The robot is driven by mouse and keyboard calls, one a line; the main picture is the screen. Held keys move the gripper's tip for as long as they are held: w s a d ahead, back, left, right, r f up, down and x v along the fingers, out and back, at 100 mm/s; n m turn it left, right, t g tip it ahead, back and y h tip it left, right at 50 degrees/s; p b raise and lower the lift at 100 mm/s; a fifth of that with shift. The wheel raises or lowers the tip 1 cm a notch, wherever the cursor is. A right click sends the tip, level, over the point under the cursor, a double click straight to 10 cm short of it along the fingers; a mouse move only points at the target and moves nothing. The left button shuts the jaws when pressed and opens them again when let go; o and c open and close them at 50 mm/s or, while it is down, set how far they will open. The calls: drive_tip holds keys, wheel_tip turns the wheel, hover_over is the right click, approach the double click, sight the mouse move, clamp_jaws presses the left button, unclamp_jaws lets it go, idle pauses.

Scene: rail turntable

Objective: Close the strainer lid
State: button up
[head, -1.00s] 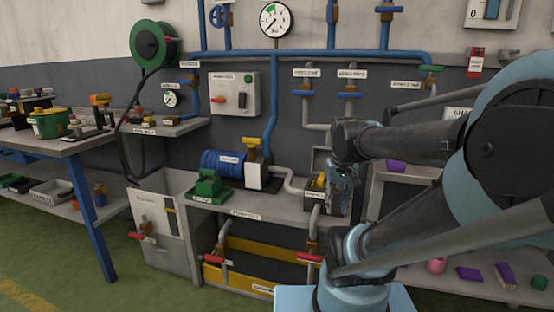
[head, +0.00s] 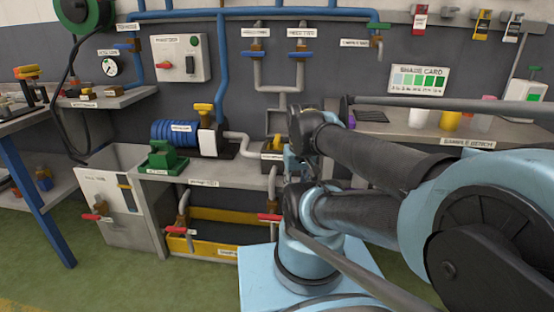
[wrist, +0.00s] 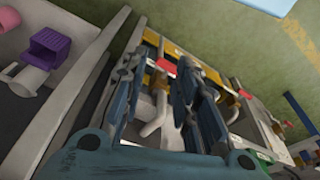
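A small dark box with a yellow top (head: 272,148) sits at the right end of the grey pump bench in the head view, where the grey pipe from the pump ends. It may be the strainer, but its label is too small to read and its lid's position cannot be told. My gripper (head: 294,164) is just right of it, partly hidden by my arm. In the wrist view, my gripper (wrist: 160,85) has its blue fingers apart with nothing held between them. Grey pipework and a red handle (wrist: 164,65) show beyond the fingers. The strainer lid is not clearly visible there.
The blue pump (head: 175,132) and green part (head: 165,157) stand on the bench (head: 215,172). Red-handled valves (head: 268,217) and a yellow tray (head: 185,245) are below. A shelf (head: 420,128) with cups is to the right. A purple object (wrist: 50,48) shows in the wrist view.

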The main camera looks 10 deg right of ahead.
drive_tip(key=shift+w+f, duration=0.2)
drive_tip(key=shift+w, duration=0.2)
